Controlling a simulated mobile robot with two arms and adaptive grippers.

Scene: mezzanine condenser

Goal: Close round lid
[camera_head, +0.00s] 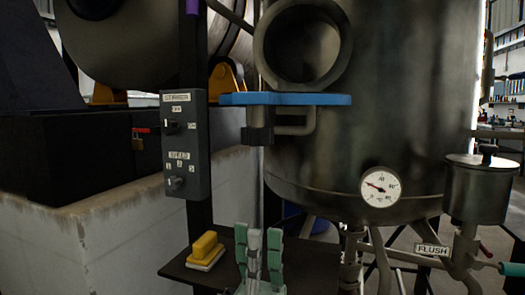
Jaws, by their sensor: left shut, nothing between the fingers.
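A round port (303,45) with a thick metal rim faces me on the front of the large steel tank, and its mouth is open. Just below it, a blue-topped flat plate (285,98), which looks like the round lid seen edge-on, sticks out level. A grey bent handle (295,130) hangs under it, and a dark block sits at its left. My left gripper (257,245), green and grey, points up at the bottom centre. It is shut and empty, well below the plate and apart from it. My right gripper does not show.
A grey switch box (186,145) stands left of the plate. A yellow block (206,249) lies on a dark shelf (180,270). A dial gauge (380,187) is on the tank. Pipes and a small steel pot (480,190) crowd the right.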

